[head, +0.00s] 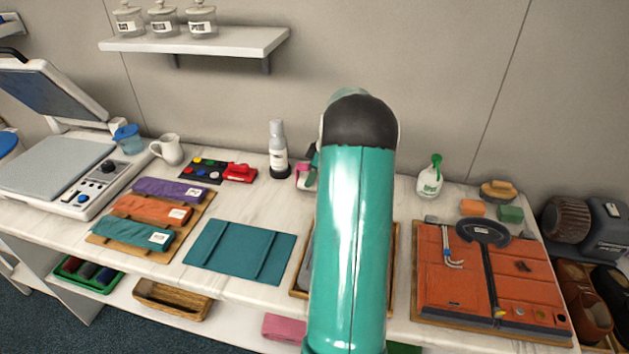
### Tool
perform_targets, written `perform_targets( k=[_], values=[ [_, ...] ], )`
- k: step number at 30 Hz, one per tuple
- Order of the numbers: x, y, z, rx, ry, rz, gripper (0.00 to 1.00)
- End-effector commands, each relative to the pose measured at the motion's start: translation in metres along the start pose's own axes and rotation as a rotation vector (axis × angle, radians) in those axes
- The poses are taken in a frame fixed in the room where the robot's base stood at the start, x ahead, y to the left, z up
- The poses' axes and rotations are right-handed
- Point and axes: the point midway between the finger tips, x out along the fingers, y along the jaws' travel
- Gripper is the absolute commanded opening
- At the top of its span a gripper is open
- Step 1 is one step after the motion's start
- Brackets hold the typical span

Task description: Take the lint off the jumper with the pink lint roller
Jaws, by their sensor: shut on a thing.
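My teal arm rises through the middle of the head view and hides most of my gripper (312,167). A small dark part of the gripper shows left of the arm, at the back of the counter. It is shut on the pink lint roller (302,174), of which only a pink piece shows. A grey cloth, seemingly the jumper (306,268), lies on a wood-edged board (299,293) nearer the front, mostly hidden behind my arm. Lint on it cannot be made out.
A white spray bottle (278,150) stands close left of the roller. A folded teal cloth (240,251) lies left of the board. An orange panel (455,290) with tools lies right. A green-topped bottle (430,178) stands behind. A shelf (200,42) with jars hangs above.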

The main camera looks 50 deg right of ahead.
Motion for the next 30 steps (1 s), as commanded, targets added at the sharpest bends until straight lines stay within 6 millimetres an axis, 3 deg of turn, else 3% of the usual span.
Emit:
perform_targets(
  k=[9,16,24,30],
  values=[
    [-0.005,0.0,-0.003,-0.001,0.0,0.002,0.14],
    [-0.035,0.001,-0.015,-0.003,0.0,0.004,0.14],
    [-0.094,-0.05,-0.03,-0.003,0.0,0.005,0.14],
    [-0.115,-0.097,-0.031,-0.001,0.001,0.003,0.14]
  ],
)
